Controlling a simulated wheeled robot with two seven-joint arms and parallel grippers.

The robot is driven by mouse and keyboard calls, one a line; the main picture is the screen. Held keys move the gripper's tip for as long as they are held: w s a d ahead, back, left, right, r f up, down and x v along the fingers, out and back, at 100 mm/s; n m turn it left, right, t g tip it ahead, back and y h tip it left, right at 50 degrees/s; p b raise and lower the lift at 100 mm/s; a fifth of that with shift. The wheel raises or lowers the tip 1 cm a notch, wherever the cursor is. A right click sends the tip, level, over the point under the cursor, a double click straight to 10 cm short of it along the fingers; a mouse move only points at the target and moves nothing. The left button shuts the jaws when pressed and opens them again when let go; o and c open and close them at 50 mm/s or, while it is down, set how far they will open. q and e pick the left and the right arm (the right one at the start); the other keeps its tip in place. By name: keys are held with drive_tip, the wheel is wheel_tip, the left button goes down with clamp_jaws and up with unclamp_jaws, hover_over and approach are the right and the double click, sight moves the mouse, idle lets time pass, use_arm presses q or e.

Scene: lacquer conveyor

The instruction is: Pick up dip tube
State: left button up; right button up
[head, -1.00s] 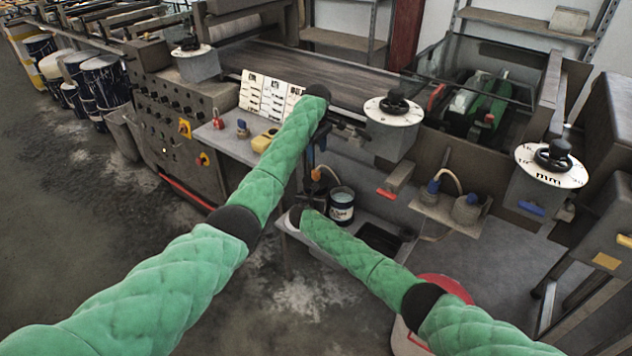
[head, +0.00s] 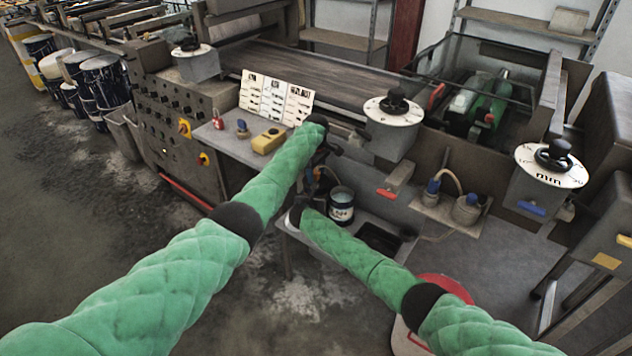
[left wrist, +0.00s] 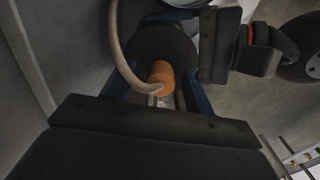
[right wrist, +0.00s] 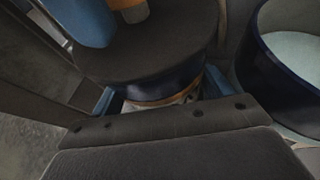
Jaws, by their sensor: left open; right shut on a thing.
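The dip tube's orange grip (left wrist: 161,74), with a beige hose curving from it, stands over a dark round lid (left wrist: 150,45) in the left wrist view. My left gripper (left wrist: 157,92) is open, its blue fingers on either side of the orange grip with gaps visible. In the head view this gripper (head: 320,160) is small, above the lower shelf. My right gripper (right wrist: 160,97) is shut on a dark round container (right wrist: 165,92) under that lid. The orange grip (right wrist: 132,10) and a blue finger of my left gripper show at the top there. The tube's lower part is hidden.
An open pail of pale liquid (right wrist: 298,55) stands close to the container; it also shows in the head view (head: 341,210). A yellow box (head: 268,141) and a sample board (head: 276,98) are on the ledge. Machine housings stand to the right.

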use_arm(q)
drive_tip(key=shift+c, duration=0.4)
drive_tip(key=c, duration=1)
drive_tip(key=shift+r, duration=0.1)
drive_tip(key=shift+r, duration=4.85)
use_arm(e)
drive_tip(key=o, duration=1.4)
drive_tip(key=shift+o, duration=0.2)
drive_tip(key=shift+s, duration=0.1)
